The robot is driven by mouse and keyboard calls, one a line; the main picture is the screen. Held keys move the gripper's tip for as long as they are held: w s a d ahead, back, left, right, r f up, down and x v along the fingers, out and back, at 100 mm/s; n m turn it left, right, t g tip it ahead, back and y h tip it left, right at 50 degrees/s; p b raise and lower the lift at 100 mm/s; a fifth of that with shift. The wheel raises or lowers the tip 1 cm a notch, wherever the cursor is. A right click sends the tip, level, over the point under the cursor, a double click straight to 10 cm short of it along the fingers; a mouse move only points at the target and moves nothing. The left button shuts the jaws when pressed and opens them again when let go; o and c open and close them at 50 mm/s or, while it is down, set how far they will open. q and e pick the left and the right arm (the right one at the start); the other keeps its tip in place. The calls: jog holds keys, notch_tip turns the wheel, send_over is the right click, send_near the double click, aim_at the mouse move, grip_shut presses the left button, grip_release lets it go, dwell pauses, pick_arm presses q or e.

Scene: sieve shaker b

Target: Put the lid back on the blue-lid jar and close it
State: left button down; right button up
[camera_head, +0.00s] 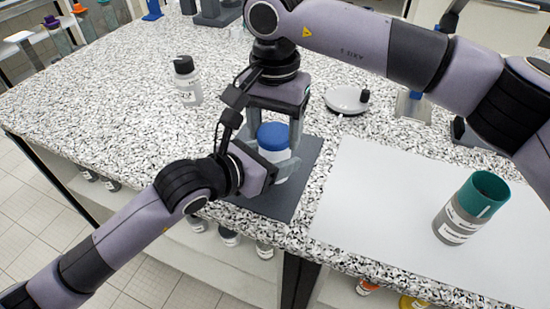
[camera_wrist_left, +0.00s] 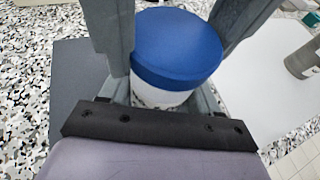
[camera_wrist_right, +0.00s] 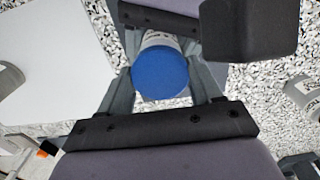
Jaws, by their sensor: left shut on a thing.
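The blue lid (camera_head: 272,136) sits level on top of the white jar (camera_head: 276,156). The jar stands upright on a dark mat (camera_head: 306,160). My left gripper (camera_head: 275,166) is shut on the jar body from the side, below the lid. In the left wrist view the blue lid (camera_wrist_left: 178,45) shows between its fingers, with the white jar (camera_wrist_left: 160,97) under it. My right gripper (camera_head: 274,124) points down over the jar, its fingers on either side of the lid with small gaps. In the right wrist view the lid (camera_wrist_right: 160,74) lies between those fingers. The threads are hidden.
A dark-capped bottle (camera_head: 187,85) stands to the left. A round white dish (camera_head: 346,99) lies behind the jar. A grey jar with a teal top (camera_head: 470,208) stands on the white mat (camera_head: 375,200) at the right. The counter's front edge is close to the dark mat.

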jog(key=shift+c, duration=1.3)
jog(key=m, duration=0.8)
jog(key=shift+m, duration=0.3)
jog(key=m, duration=0.4)
jog(key=o, duration=1.2)
